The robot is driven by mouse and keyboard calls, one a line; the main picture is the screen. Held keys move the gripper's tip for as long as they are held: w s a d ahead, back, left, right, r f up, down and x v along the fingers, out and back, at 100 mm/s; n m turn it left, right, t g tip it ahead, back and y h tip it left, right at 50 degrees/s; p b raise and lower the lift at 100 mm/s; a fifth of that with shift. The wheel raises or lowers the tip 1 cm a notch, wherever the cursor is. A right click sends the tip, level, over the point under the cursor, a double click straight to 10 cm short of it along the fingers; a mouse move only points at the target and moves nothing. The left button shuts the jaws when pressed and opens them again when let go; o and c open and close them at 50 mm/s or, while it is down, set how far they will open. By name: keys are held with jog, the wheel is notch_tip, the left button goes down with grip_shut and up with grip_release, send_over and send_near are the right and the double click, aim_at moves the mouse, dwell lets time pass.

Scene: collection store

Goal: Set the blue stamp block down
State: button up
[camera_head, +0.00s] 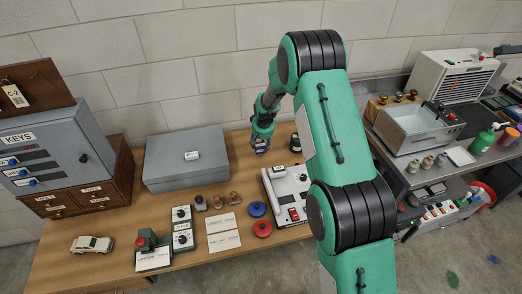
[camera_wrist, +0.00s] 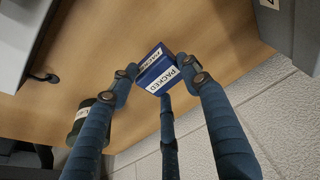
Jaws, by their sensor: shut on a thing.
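The blue stamp block (camera_wrist: 154,66) has white labels reading "PACKED". In the wrist view it sits between the fingertips of my gripper (camera_wrist: 158,76), which is shut on it. In the head view my gripper (camera_head: 262,141) is over the back of the wooden table (camera_head: 150,205), right of the grey box, with the block (camera_head: 260,145) small and partly hidden at its fingertips. The frames do not clearly show whether the block touches the table top.
A grey box (camera_head: 185,158) stands left of my gripper. A dark jar (camera_wrist: 90,115) with a label is close by. A white device (camera_head: 288,195), a blue disc (camera_head: 257,209) and a red disc (camera_head: 263,229) lie nearer the front. The wall is close behind.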

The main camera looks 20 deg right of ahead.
aim_at(261, 147)
jog(key=shift+f+b, duration=0.3)
jog(key=shift+f, duration=1.5)
jog(key=shift+f, duration=0.1)
jog(key=o, duration=1.3)
jog(key=p+v, duration=0.2)
jog(key=v, duration=1)
